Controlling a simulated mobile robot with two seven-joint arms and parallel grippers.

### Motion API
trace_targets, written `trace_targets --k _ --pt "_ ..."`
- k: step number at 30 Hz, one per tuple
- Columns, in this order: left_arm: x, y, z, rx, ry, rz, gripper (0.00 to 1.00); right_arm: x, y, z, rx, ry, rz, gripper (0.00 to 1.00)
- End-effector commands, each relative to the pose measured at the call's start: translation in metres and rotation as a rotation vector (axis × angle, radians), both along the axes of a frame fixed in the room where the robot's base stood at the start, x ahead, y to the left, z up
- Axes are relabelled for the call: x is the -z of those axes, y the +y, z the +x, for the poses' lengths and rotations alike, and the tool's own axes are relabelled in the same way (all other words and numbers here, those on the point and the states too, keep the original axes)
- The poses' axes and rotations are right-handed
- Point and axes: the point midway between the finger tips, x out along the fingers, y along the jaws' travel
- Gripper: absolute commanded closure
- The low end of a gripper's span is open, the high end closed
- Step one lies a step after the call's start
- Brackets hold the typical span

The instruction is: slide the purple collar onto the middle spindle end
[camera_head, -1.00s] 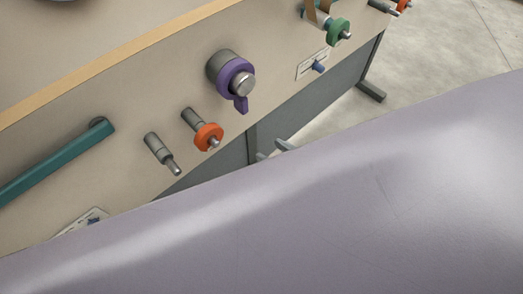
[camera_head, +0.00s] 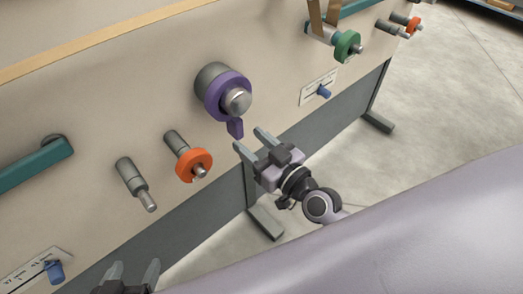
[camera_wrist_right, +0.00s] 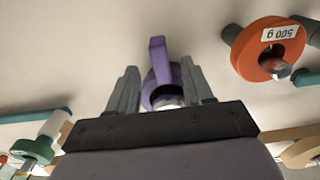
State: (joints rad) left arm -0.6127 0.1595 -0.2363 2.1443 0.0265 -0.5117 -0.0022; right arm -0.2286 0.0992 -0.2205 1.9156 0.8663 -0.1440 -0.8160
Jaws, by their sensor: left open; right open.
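The purple collar (camera_head: 213,103) with its short tab sits around the silver tip of the thick grey middle spindle end (camera_head: 237,101) on the beige panel. Its tab points down in the head view. My right gripper (camera_head: 248,139) is open and empty, just below and right of the tab. In the right wrist view the collar (camera_wrist_right: 157,59) shows between the two spread fingers, seemingly beyond them; its lower part is hidden by my gripper. I cannot tell whether a finger touches the tab. My left gripper (camera_head: 134,268) is open at the bottom left, partly cut off, away from the collar.
An orange collar (camera_head: 183,165) sits on a thinner spindle left of the middle one, beside a bare spindle (camera_head: 130,178). A green collar (camera_head: 345,47) is at upper right. A teal bar (camera_head: 35,164) juts out at left. Labels with blue knobs (camera_head: 324,91) are on the panel.

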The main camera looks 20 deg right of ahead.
Motion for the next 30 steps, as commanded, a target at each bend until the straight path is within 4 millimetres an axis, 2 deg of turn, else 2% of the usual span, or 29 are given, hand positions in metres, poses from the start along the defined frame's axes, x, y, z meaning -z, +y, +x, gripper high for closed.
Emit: trace_targets --k 6,12,18,27,29,30 --pt "-0.002 0.0 0.001 -0.001 -0.004 -0.001 0.26 -0.001 0.01 0.025 -0.002 -0.002 -0.002 0.49" --pt "-0.003 0.0 0.001 -0.007 -0.004 -0.005 0.26 0.0 0.016 0.043 -0.001 0.0 -0.001 0.49" --pt "-0.001 0.001 0.001 -0.012 -0.001 -0.007 0.26 0.0 0.019 0.051 -0.002 0.0 0.0 0.49" --pt "-0.001 0.001 0.001 -0.013 0.0 -0.006 0.26 0.0 0.019 0.052 -0.001 0.001 0.0 0.49" --pt "-0.001 0.001 0.001 -0.013 0.0 -0.006 0.26 0.0 0.019 0.052 -0.001 0.001 0.0 0.65" --pt "-0.001 0.001 0.001 -0.013 0.0 -0.006 0.26 0.0 0.019 0.052 -0.001 0.001 0.0 0.78"
